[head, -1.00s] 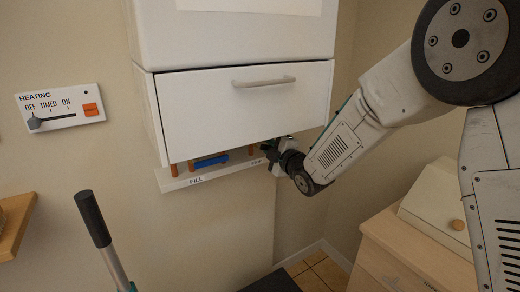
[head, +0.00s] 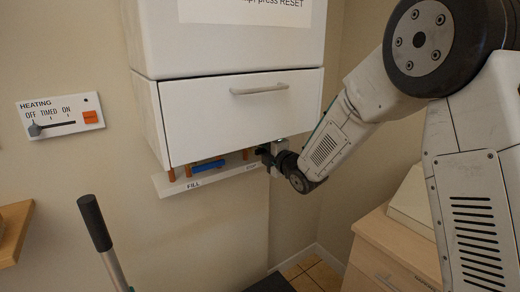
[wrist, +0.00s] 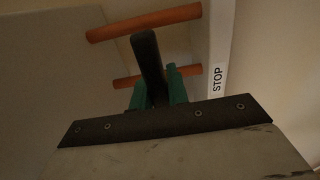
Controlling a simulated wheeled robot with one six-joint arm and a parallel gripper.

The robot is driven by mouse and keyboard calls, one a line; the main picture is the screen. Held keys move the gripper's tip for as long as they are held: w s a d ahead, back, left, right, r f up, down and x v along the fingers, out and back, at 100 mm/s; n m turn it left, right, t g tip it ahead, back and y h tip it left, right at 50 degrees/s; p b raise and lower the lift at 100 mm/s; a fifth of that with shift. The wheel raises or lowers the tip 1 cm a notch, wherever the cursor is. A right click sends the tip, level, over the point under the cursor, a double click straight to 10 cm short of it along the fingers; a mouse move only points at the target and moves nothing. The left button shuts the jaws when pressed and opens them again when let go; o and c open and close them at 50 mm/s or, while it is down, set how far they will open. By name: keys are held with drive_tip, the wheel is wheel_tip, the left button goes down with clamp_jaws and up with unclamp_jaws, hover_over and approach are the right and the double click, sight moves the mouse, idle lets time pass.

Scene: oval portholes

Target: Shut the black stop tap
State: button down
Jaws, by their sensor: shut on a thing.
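The black stop tap's lever (wrist: 148,58) stands between the green fingers of my gripper (wrist: 160,90) in the wrist view. The gripper is shut on it. The lever points across the orange-brown pipes, its far end close to the upper pipe (wrist: 145,22). A STOP label (wrist: 217,78) is to the right of it. In the head view my gripper (head: 270,152) is below the right end of the white cabinet, at the right end of the label strip (head: 215,176). My wrist hides most of the tap there.
A blue lever (head: 208,165) sits above the FILL label, left of my gripper. The white cabinet's drawer-like front (head: 243,115) is close above. A wooden cabinet (head: 385,255) stands at the lower right. A heating panel (head: 60,116) is on the left wall.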

drive_tip(key=c, duration=1.4)
unclamp_jaws()
drive_tip(key=shift+o, duration=0.2)
drive_tip(key=v, duration=0.7)
drive_tip(key=shift+s+d, duration=0.25)
drive_tip(key=shift+s, duration=0.1)
